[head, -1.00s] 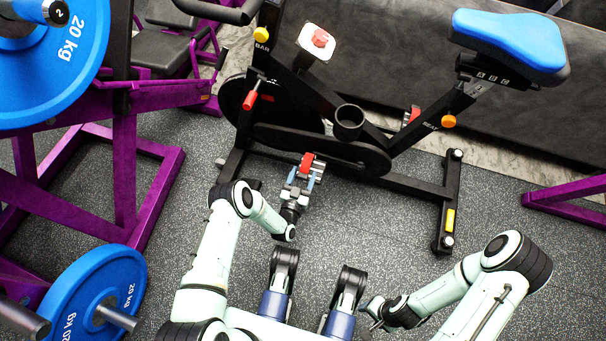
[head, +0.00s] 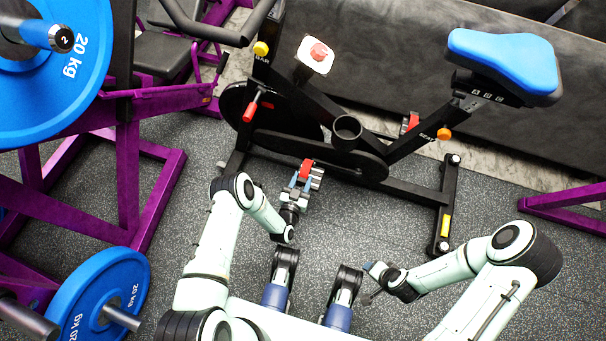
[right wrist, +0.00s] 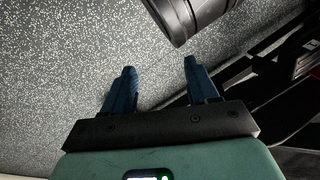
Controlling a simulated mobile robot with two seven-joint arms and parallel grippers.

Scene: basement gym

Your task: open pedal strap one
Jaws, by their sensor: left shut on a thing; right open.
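The exercise bike's near pedal (head: 316,177) is grey with a red strap (head: 306,169) across it, low beside the crank in the head view. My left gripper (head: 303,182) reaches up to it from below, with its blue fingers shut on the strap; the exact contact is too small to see. The far pedal, also with a red strap (head: 411,121), shows past the bike frame. My right gripper (head: 374,272) is away from the bike, above the floor, and it is open and empty in the right wrist view (right wrist: 160,82).
The bike's black rear foot (head: 441,215) stands right of the near pedal. A purple rack (head: 128,180) and blue 20 kg plates (head: 95,300) are at left. A purple bar (head: 565,200) is at right.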

